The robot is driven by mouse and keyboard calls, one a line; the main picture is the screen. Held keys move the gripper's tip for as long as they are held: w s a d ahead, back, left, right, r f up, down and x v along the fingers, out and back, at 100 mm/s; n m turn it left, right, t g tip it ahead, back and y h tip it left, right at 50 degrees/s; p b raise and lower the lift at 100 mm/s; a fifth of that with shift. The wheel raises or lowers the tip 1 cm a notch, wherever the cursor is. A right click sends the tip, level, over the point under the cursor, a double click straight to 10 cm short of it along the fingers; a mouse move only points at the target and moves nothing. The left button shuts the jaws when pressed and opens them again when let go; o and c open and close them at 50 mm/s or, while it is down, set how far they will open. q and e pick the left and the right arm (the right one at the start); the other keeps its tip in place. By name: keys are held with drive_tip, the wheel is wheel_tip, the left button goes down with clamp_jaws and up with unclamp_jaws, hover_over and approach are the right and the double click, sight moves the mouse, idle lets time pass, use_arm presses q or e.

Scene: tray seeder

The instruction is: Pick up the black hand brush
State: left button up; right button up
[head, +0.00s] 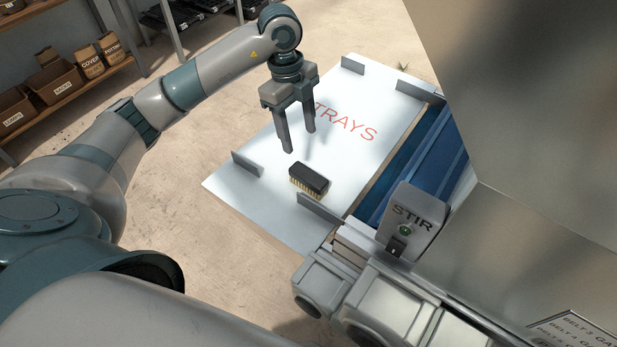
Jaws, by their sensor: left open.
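The black hand brush (309,179) lies on the white board marked TRAYS (262,214), near its front end. Its black back faces up and pale bristles show along its lower edge. My left gripper (300,142) is open and empty. It hangs above the board with its fingers pointing down, a little beyond the brush in the picture and apart from it. My right gripper is not in view.
Low grey guides stand on the board, one (320,208) close beside the brush. A blue belt (428,165) runs along the right, with a grey STIR switch box (412,222) at its near end. Shelves with boxes (62,80) stand at the back left.

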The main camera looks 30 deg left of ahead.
use_arm(q)
drive_tip(key=p, duration=0.3)
hover_over(308, 174)
drive_tip(key=a, duration=0.1)
drive_tip(key=f, duration=0.8)
drive_tip(key=shift+w+a+f, duration=0.15)
drive_tip(key=shift+a, duration=0.05)
drive_tip(key=shift+f, duration=0.45)
drive_tip(key=shift+d+f+p, duration=0.25)
drive_tip(key=shift+f+p, duration=0.05)
drive_tip(key=shift+f, duration=0.05)
drive_tip(key=f+p, duration=0.1)
drive_tip(key=f, duration=0.1)
drive_tip(key=d+f, duration=0.1)
drive_tip(key=shift+f+p, duration=0.35)
drive_tip(key=shift+p, duration=0.05)
drive_tip(key=shift+f, duration=0.3)
drive_tip(key=c, duration=1.2)
